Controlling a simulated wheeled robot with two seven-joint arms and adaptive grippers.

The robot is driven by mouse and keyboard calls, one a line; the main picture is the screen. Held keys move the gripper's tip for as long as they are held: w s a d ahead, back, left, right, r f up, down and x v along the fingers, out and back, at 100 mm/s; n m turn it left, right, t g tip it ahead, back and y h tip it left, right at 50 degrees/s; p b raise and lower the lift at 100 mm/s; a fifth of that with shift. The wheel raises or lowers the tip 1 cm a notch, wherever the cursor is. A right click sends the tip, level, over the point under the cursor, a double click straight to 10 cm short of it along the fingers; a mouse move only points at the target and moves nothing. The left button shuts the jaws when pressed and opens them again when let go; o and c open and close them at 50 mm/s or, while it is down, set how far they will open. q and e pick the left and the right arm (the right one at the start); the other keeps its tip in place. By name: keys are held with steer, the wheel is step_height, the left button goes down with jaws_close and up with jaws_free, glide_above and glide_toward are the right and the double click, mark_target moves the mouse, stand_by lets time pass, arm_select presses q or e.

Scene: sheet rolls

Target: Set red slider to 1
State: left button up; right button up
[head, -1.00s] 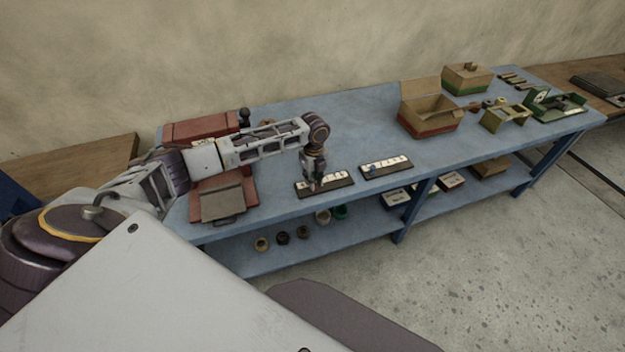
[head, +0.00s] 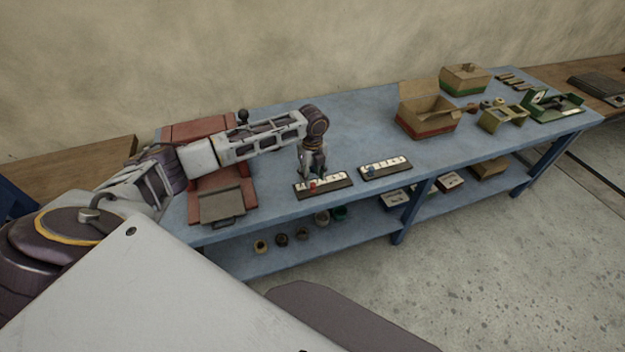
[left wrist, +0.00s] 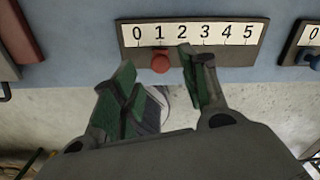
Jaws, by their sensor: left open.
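The red slider knob (left wrist: 160,63) sits at the lower edge of its scale board (left wrist: 226,57), directly below the digit 1. The board shows the digits 0 to 5 in the left wrist view. In the head view the red knob (head: 312,184) is near the left end of the board (head: 338,185). My left gripper (head: 313,172) is just above the board at the knob. Its green fingers (left wrist: 157,78) are open, one on each side of the knob, with a gap to it. I cannot tell whether they reach down to its height. My right gripper is not in view.
A second scale board with a blue knob (head: 371,169) lies close to the right. A red press-like device (head: 205,187) stands on the left of the blue table (head: 370,110). An open cardboard box (head: 428,117) stands farther right. The table middle is clear.

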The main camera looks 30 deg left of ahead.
mark_target(313, 184)
arm_select(q)
step_height(313, 184, up, 9)
stand_by(0.5)
steer(key=shift+d, duration=0.15)
stand_by(0.4)
